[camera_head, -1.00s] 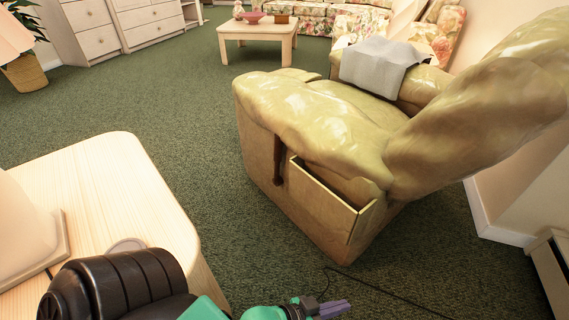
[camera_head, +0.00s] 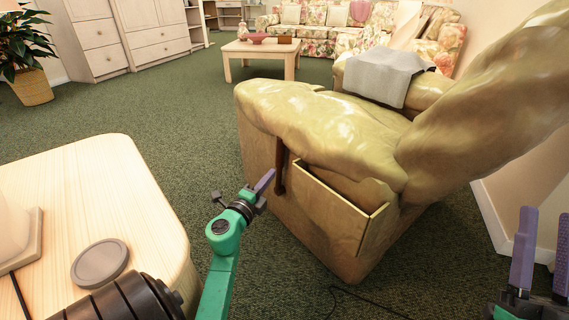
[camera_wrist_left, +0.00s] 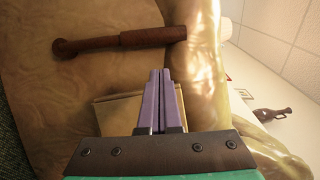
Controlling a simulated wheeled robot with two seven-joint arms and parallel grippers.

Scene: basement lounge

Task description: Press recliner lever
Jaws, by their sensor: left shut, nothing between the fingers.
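The recliner (camera_head: 330,130) is olive-tan and shiny, with its side facing me. Its dark brown lever (camera_head: 280,168) hangs down the side panel, left of an open side pocket. My left gripper (camera_head: 265,181) is shut and empty, with its purple fingertips just left of the lever; I cannot tell whether they touch. In the left wrist view the lever (camera_wrist_left: 120,41) lies beyond the shut fingertips (camera_wrist_left: 158,75), with a gap in the picture. My right gripper (camera_head: 538,252) is at the lower right, its purple fingers apart and empty, away from the lever.
A light wooden side table (camera_head: 90,190) stands close at the left, with a grey disc (camera_head: 99,263) on it. A grey cloth (camera_head: 385,70) lies on the recliner's far arm. A low table (camera_head: 262,55) and a floral sofa stand at the back. Green carpet is free between.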

